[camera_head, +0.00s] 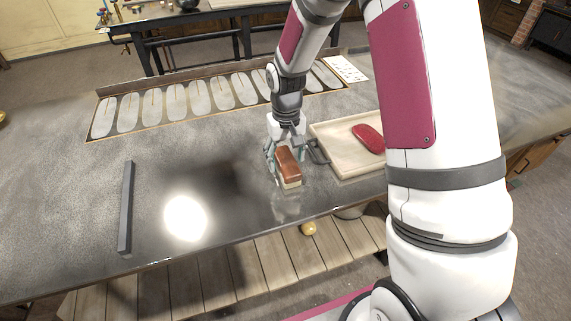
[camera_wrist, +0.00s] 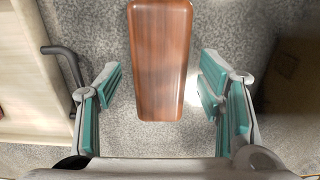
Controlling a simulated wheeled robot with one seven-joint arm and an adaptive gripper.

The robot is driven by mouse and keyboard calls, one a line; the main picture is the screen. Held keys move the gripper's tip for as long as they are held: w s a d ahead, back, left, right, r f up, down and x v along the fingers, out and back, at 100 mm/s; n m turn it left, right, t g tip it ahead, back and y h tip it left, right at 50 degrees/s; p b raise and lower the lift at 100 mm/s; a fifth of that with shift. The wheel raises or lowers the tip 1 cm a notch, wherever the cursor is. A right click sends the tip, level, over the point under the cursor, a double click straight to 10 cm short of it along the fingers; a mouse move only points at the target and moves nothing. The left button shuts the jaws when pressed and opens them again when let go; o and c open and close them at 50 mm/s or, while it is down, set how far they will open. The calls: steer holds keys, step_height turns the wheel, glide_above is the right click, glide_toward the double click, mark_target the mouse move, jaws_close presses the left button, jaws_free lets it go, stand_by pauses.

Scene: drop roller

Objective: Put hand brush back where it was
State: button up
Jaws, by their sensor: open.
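The hand brush (camera_head: 288,165) has a brown wooden back and pale bristles below. It stands on the grey worktop, just left of the wooden tray. In the wrist view its wooden back (camera_wrist: 160,62) lies between the two teal-padded fingers, with a gap on each side. My gripper (camera_head: 272,158) is open around or just above the brush; in the wrist view its fingers (camera_wrist: 161,98) are spread and apart from it. The bristles are hidden in the wrist view.
A pale tray (camera_head: 345,165) with a red object (camera_head: 369,138) and a dark handle sits right of the brush. A dark bar (camera_head: 126,207) lies at left. A rack of several oval plates (camera_head: 175,100) stands behind. The worktop between bar and brush is clear.

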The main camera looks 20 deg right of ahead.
mark_target(286, 160)
steer(key=s+r+t, duration=0.1)
steer(key=s+r, duration=0.2)
steer(key=r, duration=0.4)
steer(key=s+r+t+b, duration=0.1)
steer(key=s+r, duration=0.2)
steer(key=r, duration=0.5)
steer(key=s+r+t, duration=0.1)
steer(key=s+r, duration=0.3)
steer(key=r, duration=0.3)
steer(key=s+r+t, duration=0.2)
steer(key=s+r, duration=0.3)
steer(key=s, duration=0.8)
steer(key=shift+r+t, duration=0.2)
steer(key=shift+t, duration=0.1)
